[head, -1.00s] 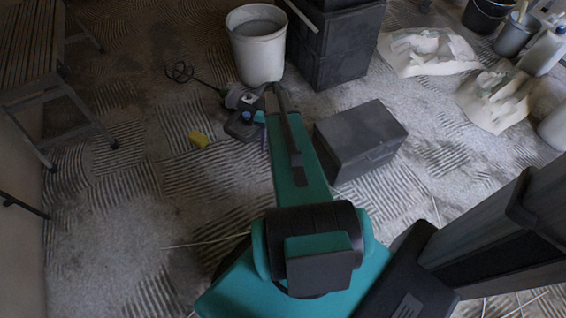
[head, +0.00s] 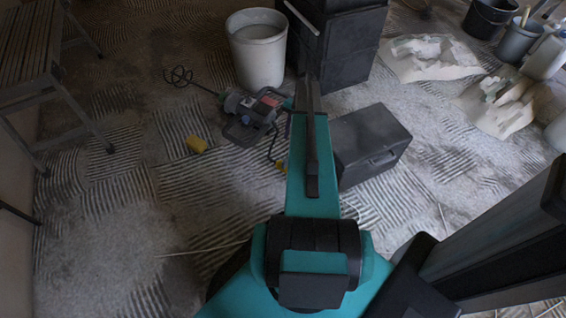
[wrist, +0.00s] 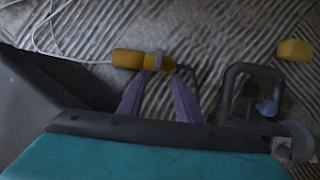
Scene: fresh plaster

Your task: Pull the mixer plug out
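In the head view a yellow piece of this connection (head: 281,166) shows just left of my arm. The mixer (head: 250,114) lies on its side, with a dark cord running towards the yellow piece; its handle (wrist: 232,92) shows at right in the wrist view. My gripper (wrist: 158,80) has two purple fingers apart, nothing between them, pointing at the connection. Their height above it is unclear.
A dark box (head: 367,146) stands close right of my arm, also at left in the wrist view (wrist: 40,85). A white cable (wrist: 55,35) leaves the socket. A yellow sponge (head: 197,145), bucket (head: 257,60) and stacked dark boxes (head: 340,45) stand around.

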